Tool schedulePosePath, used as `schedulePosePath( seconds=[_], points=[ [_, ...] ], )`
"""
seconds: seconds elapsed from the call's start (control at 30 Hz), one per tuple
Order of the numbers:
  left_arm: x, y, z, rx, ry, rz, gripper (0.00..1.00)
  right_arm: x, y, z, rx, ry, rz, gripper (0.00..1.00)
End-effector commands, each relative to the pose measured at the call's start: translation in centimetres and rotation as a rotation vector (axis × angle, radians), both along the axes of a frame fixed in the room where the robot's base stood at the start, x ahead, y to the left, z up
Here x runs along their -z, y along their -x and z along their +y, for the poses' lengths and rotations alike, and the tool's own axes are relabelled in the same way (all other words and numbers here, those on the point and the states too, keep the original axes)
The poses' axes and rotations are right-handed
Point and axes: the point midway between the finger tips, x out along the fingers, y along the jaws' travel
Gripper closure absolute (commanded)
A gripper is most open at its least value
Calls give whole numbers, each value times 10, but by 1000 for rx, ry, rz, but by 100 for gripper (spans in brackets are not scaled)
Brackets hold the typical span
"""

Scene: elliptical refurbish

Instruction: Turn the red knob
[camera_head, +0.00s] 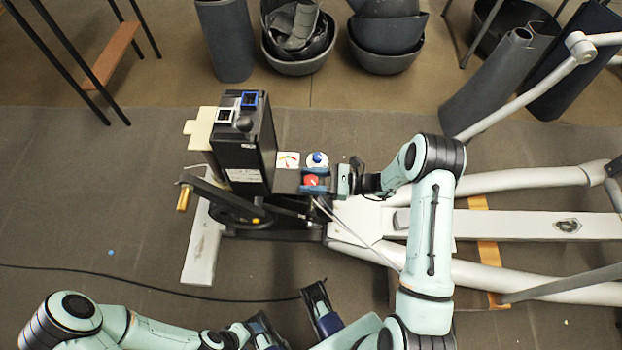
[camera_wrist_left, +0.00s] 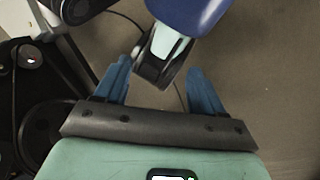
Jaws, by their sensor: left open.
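The red knob (camera_head: 311,181) sits on the exercise machine (camera_head: 285,184), below a blue-and-white knob (camera_head: 317,160) and right of a small dial label (camera_head: 288,160). My left gripper (camera_head: 290,322) is open and empty near the bottom centre, away from the knob. Its spread blue fingers also show in the left wrist view (camera_wrist_left: 158,88).
A black upright box (camera_head: 243,150) on the machine stands left of the knob. White machine tubes (camera_head: 500,180) extend to the right. A black cable (camera_head: 150,284) lies on the floor. Grey bowls (camera_head: 300,60) and a bin (camera_head: 226,40) stand at the back. Lower-left floor is mostly clear.

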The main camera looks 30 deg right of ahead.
Motion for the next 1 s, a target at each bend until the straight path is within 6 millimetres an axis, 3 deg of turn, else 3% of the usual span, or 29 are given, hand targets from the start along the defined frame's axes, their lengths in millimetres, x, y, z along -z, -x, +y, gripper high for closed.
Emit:
schedulePosePath(
  seconds=[0.37, 1.0],
  points=[
    [-3, 1, 0, 1, 0, 3, 31, -1, 1, 0, 41, -3, 1, 82],
    [-21, 9, 0, 7, 4, 31, 31, -1, 1, 0, 450, -2, 5, 82]
  ],
)
